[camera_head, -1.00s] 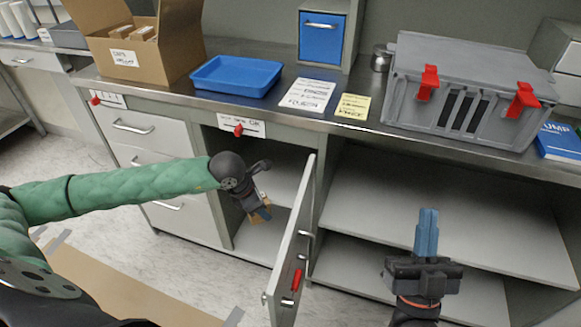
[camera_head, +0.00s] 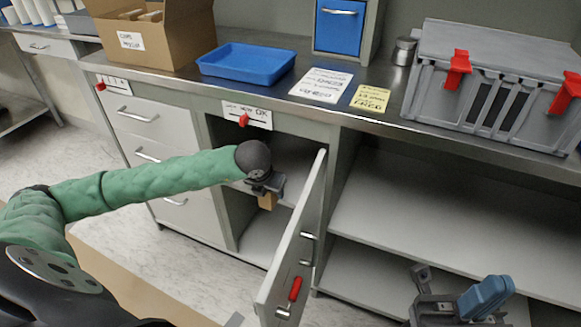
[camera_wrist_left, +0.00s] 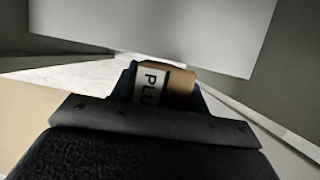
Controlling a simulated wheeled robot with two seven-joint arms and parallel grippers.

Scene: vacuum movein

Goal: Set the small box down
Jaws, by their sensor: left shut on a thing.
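My left gripper (camera_head: 267,198) is shut on the small box (camera_head: 268,202), a brown carton, at the opening of the cabinet with the open door. In the left wrist view the box (camera_wrist_left: 180,88) sits between the fingers and shows a white label reading "PLU"; the rest is hidden. A pale shelf (camera_head: 292,187) lies behind the gripper, and the cabinet floor (camera_head: 262,238) is lower down. I cannot tell whether the box touches the shelf. My right gripper (camera_head: 487,297) has its blue fingers together, empty, low at the right in front of the open shelves.
The open cabinet door (camera_head: 292,245) stands just right of my left gripper. On the counter are a cardboard box (camera_head: 160,35), a blue tray (camera_head: 247,64), paper sheets and a grey case (camera_head: 490,85) with red latches. The open shelves (camera_head: 440,210) at right are bare.

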